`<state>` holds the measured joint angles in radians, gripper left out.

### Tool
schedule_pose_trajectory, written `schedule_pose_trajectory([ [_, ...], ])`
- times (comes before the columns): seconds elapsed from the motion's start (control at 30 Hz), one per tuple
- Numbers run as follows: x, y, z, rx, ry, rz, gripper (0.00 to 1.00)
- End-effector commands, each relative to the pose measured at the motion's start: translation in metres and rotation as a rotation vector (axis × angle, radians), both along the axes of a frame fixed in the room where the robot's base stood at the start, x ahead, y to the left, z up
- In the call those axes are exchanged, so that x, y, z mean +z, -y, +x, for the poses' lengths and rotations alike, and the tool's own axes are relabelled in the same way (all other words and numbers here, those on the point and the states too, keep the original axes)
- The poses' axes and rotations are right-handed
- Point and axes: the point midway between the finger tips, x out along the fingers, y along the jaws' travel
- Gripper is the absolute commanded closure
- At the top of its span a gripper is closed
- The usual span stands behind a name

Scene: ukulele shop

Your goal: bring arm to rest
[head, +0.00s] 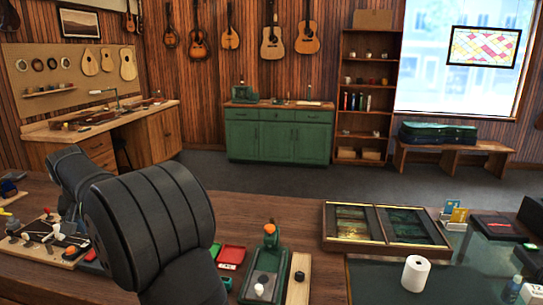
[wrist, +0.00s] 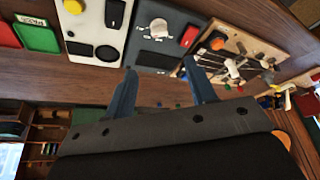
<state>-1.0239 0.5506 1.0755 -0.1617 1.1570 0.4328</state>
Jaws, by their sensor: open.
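My gripper (wrist: 158,64) shows in the wrist view as two blue-grey fingers spread apart with nothing between them. The fingers point toward the counter's row of panels, and beyond their tips is a dark grey panel (wrist: 155,38) with a white knob and a red switch. I cannot tell the exact gap between the fingertips and the panel. In the head view my dark arm (head: 150,225) rises over the left part of the wooden counter (head: 295,212), bent, and my gripper is hidden there.
A board with several levers (head: 45,240) lies left of my arm. A red tray (head: 231,255), a green tray (wrist: 38,38) and a green device with an orange top (head: 270,236) are on its right. Further right are a display case (head: 328,222) and a paper roll (head: 415,273).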

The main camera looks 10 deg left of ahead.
Motion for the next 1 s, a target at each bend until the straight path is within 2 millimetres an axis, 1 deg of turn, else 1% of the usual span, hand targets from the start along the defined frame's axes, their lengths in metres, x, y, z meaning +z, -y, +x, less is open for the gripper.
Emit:
schedule_pose_trajectory([
  [0.03, -0.011, -0.002, 0.004, -0.002, -0.002, -0.003, 0.49],
  [0.1, -0.023, -0.005, 0.008, -0.001, -0.001, -0.002, 0.49],
  [0.2, -0.038, -0.009, 0.013, -0.001, 0.0, -0.001, 0.49],
  [0.33, -0.051, -0.012, 0.018, -0.002, 0.0, 0.0, 0.49],
  [0.5, -0.06, -0.014, 0.021, -0.003, 0.0, 0.002, 0.49],
  [0.77, -0.06, -0.015, 0.021, -0.003, 0.001, 0.002, 0.49],
  [0.8, -0.06, -0.015, 0.021, -0.003, 0.001, 0.002, 0.45],
  [0.87, -0.06, -0.015, 0.021, -0.003, 0.001, 0.002, 0.33],
  [1.0, -0.06, -0.015, 0.021, -0.002, 0.0, 0.001, 0.06],
])
